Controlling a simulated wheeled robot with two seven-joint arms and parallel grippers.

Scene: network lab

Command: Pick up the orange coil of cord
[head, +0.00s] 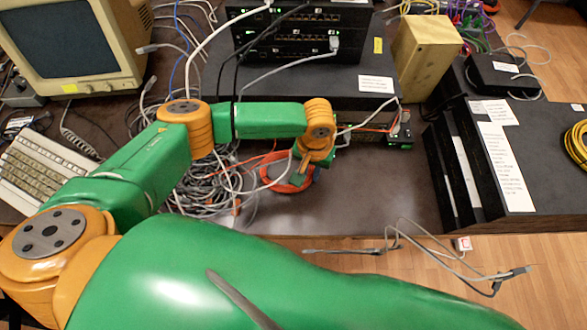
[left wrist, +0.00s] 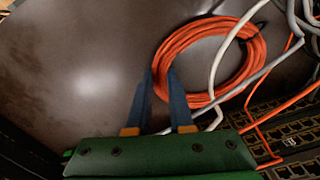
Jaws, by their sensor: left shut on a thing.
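The orange coil of cord (head: 272,184) lies on the dark desk in the head view, partly hidden by my left gripper (head: 302,172). In the left wrist view the coil (left wrist: 185,38) is a round bundle of several loops. The blue fingers of my left gripper (left wrist: 160,90) stand on either side of the coil's near left rim and are shut on it. A white cable (left wrist: 222,62) crosses over the coil. Whether the coil is clear of the desk I cannot tell. My right gripper is not in view.
A tangle of grey cables (head: 205,185) lies left of the coil. Stacked network switches (head: 300,35) stand behind, on a dark case. A keyboard (head: 45,165) and monitor (head: 75,45) are at left. The desk right of the coil (head: 385,195) is bare.

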